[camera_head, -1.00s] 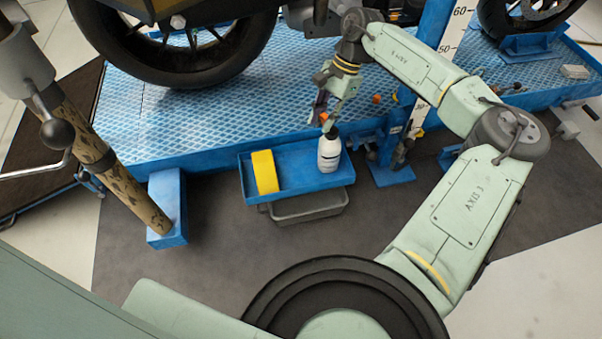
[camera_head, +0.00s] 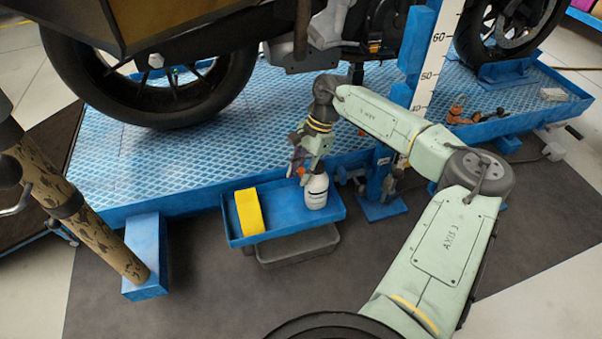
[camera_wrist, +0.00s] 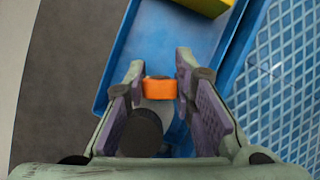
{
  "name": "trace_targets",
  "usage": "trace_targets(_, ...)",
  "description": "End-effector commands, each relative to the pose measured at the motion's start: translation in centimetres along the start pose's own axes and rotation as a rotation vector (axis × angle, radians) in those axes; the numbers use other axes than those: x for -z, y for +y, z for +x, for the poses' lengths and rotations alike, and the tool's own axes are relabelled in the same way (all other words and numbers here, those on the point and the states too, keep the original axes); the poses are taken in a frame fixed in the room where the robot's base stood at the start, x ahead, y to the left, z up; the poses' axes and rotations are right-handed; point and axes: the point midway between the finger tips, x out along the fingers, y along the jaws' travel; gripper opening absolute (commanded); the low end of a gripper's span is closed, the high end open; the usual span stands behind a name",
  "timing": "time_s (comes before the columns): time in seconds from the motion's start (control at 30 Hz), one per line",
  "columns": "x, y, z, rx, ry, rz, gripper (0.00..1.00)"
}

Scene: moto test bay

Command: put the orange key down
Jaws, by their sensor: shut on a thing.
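The orange key (camera_wrist: 160,89) is a small orange block with a dark part, held between my gripper's fingertips (camera_wrist: 158,88). In the head view the orange key (camera_head: 300,171) is a tiny spot at the tip of my gripper (camera_head: 299,168), just above the blue tray (camera_head: 283,225). In the wrist view the tray (camera_wrist: 130,60) lies below the key. A white bottle (camera_head: 316,192) stands in the tray's right part, close to the fingertips. How far the key is above the tray floor is hard to tell.
A yellow block (camera_head: 249,212) stands in the tray's left part; its edge shows in the wrist view (camera_wrist: 212,5). Bare tray floor lies between it and the bottle. The blue lift platform (camera_head: 190,160) with the motorcycle is behind. A grey bin (camera_head: 300,247) sits under the tray.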

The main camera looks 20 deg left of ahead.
Motion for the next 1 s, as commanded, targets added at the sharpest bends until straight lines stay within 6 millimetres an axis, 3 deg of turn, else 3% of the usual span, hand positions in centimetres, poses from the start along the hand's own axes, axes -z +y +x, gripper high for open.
trace_targets(0.57, 0.4, 0.0, 1.0, 0.0, 0.001, -0.001, 0.0)
trace_targets(0.6, 0.4, 0.0, 0.9, 0.001, 0.002, -0.001, 0.26)
trace_targets(0.87, 0.4, 0.0, 0.8, 0.0, 0.001, -0.001, 0.43)
trace_targets(1.0, 0.4, 0.0, 0.8, 0.001, 0.001, -0.001, 0.44)
